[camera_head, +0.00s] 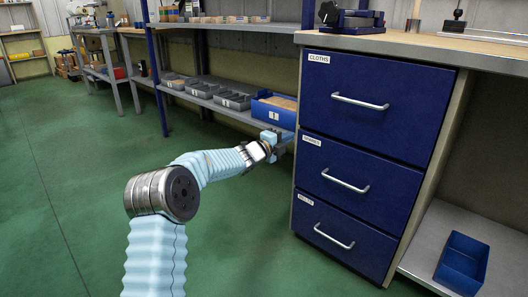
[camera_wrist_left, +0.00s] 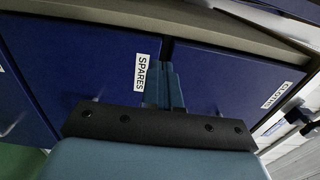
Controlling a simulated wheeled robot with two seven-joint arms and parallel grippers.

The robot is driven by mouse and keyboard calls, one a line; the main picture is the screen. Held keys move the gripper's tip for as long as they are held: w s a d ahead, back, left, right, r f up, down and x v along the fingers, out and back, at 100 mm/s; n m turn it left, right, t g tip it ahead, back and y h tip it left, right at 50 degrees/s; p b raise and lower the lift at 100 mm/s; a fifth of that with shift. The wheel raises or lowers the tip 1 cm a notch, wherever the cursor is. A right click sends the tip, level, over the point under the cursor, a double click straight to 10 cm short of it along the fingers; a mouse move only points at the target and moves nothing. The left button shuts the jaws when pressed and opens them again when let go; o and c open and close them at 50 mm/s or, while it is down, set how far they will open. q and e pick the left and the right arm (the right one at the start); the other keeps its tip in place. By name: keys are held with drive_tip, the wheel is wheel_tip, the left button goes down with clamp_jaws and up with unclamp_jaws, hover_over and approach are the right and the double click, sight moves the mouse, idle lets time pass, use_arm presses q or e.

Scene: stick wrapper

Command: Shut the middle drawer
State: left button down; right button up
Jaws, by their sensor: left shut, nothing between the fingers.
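The blue drawer cabinet has three drawers with silver handles. The middle drawer (camera_head: 350,190) carries a label that reads SPARES in the left wrist view (camera_wrist_left: 85,60). Its front looks about flush with the top drawer (camera_head: 375,110), labelled CLOTHS, and the bottom drawer (camera_head: 340,245); I cannot tell if a small gap is left. My left gripper (camera_head: 277,140) is shut and empty at the cabinet's left edge, near the middle drawer's upper left corner. In the left wrist view its fingers (camera_wrist_left: 162,85) are beside the SPARES label; contact is unclear. My right gripper is not in view.
A worktop (camera_head: 440,48) tops the cabinet. A shelf rack behind my left gripper holds grey bins (camera_head: 203,90) and a blue bin (camera_head: 275,110). An empty blue bin (camera_head: 462,268) sits on a low shelf at right. The green floor at left is clear.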

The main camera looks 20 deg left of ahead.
use_arm(q)
drive_tip(key=v, duration=0.9)
drive_tip(key=s+d+f+n+g+y, duration=0.1)
drive_tip(key=s+d+f+n+g, duration=0.2)
drive_tip(key=f, duration=0.5)
drive_tip(key=s+d+f+n, duration=0.2)
drive_tip(key=f+n, duration=0.2)
drive_tip(key=f, duration=0.4)
drive_tip(key=s+d+f+n+g+y, duration=0.1)
drive_tip(key=s+d+f+n+g, duration=0.2)
drive_tip(key=f, duration=0.6)
drive_tip(key=s+d+f+n+g, duration=0.3)
drive_tip(key=s+d+f+n, duration=0.15)
drive_tip(key=s+f, duration=0.4)
drive_tip(key=s+d+f+n+g, duration=0.3)
drive_tip(key=s+f+n, duration=0.3)
drive_tip(key=s+f, duration=0.3)
drive_tip(key=s+d+f+n+g, duration=0.1)
drive_tip(key=s+n+g, duration=0.1)
drive_tip(key=s, duration=0.5)
drive_tip(key=s+d+f+n+g, duration=0.1)
drive_tip(key=s+f+n+g, duration=0.1)
drive_tip(key=s, duration=0.6)
wheel_tip(320, 180, up, 17)
drive_tip(key=p, duration=1.6)
drive_tip(key=shift+w+d+f+m, duration=0.15)
drive_tip(key=shift+w+d+m, duration=0.2)
drive_tip(key=shift+d, duration=0.15)
